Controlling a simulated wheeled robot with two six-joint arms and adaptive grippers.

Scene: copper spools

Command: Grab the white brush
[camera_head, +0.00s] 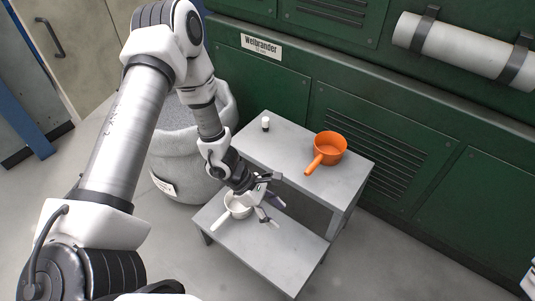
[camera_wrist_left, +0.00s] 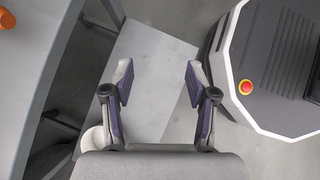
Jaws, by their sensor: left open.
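I cannot make out a clear white brush in either view. A white pan (camera_head: 238,206) with a handle stands on the lower step, beside and partly behind my left gripper. Part of a white rounded thing, likely this pan, shows at the lower left of the wrist view (camera_wrist_left: 92,141), mostly hidden by the gripper. My left gripper (camera_head: 272,202) is above the lower step, its fingers spread. In the wrist view the left gripper (camera_wrist_left: 158,72) is open with nothing between its fingertips but the grey step surface below. My right gripper is not in view.
A grey two-step stand has an upper step (camera_head: 285,150) and a lower step (camera_head: 285,262). An orange pot (camera_head: 330,147) and a small white-and-dark item (camera_head: 266,124) stand on the upper step. A grey fabric bin (camera_head: 185,165) is left of the stand. Green cabinets (camera_head: 400,130) close off the back.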

